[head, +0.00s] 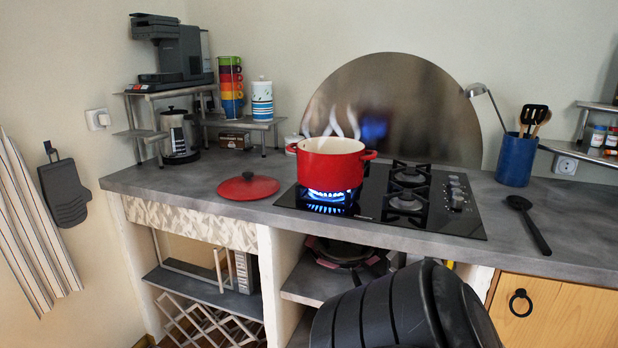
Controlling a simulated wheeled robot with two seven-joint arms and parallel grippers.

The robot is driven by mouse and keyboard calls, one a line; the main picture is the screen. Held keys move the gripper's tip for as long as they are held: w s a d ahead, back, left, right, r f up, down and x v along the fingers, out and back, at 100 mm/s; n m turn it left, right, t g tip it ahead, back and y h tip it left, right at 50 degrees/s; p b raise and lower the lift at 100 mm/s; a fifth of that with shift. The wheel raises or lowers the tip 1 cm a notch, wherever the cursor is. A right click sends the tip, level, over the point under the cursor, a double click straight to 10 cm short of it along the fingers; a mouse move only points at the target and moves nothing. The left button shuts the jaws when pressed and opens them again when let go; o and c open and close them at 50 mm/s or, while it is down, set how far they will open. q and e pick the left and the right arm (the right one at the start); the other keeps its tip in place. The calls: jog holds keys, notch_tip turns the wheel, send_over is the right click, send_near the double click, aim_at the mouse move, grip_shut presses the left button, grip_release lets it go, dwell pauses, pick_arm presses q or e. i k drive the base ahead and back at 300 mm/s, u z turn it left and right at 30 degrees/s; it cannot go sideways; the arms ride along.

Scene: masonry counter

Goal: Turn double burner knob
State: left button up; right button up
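The black glass hob (365,205) is set into the grey counter. Its small silver knobs (457,195) stand in a row along the right side, and they are too small for me to read their settings. A blue flame (330,195) burns on the left burner, under a red pot (330,170) with steam rising from it. The two burners on the right, rear (410,177) and front (405,203), show no flame and carry no pot. Neither of my grippers shows in the head view.
A red lid (248,186) lies left of the hob. A blue utensil holder (516,160) stands to its right, with a black spoon (530,222) lying in front. A coffee machine (175,50) and stacked cups (231,85) stand on the left shelf.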

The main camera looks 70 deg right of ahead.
aim_at(454, 191)
jog(key=u, duration=0.6)
jog(key=k, duration=1.85)
jog(key=z, duration=0.75)
